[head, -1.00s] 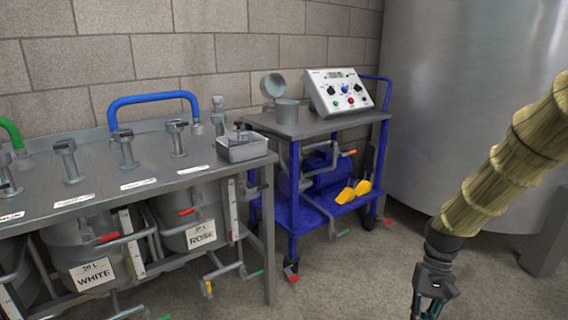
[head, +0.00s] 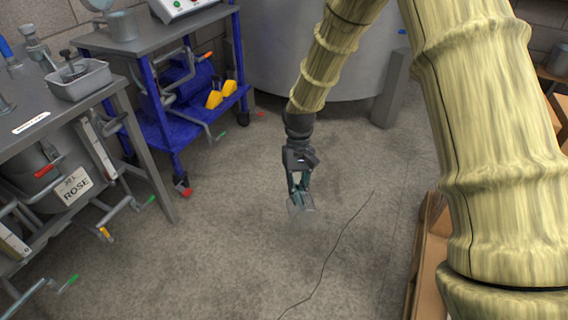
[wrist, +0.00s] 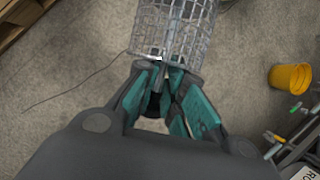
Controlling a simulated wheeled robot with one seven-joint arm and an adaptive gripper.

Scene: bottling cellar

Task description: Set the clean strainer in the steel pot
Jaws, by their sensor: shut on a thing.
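My gripper (head: 297,180) is shut on a wire-mesh strainer (wrist: 175,28), holding it over open floor. In the wrist view the cylindrical mesh lies just beyond the fingers, gripped near its rim; its far end is cut off by the frame edge. In the head view the strainer (head: 301,207) is a small, faint grey shape below the fingertips. A steel pot (head: 123,26) stands on the top shelf of the blue trolley, far to the left of my gripper and apart from it. The inside of the pot is hidden.
The blue trolley (head: 160,40) also carries a control box (head: 180,5). A steel bench (head: 40,118) with a metal tray (head: 79,82) stands at left. A large tank (head: 270,50) is behind my gripper. A yellow bucket (wrist: 289,78) shows in the wrist view.

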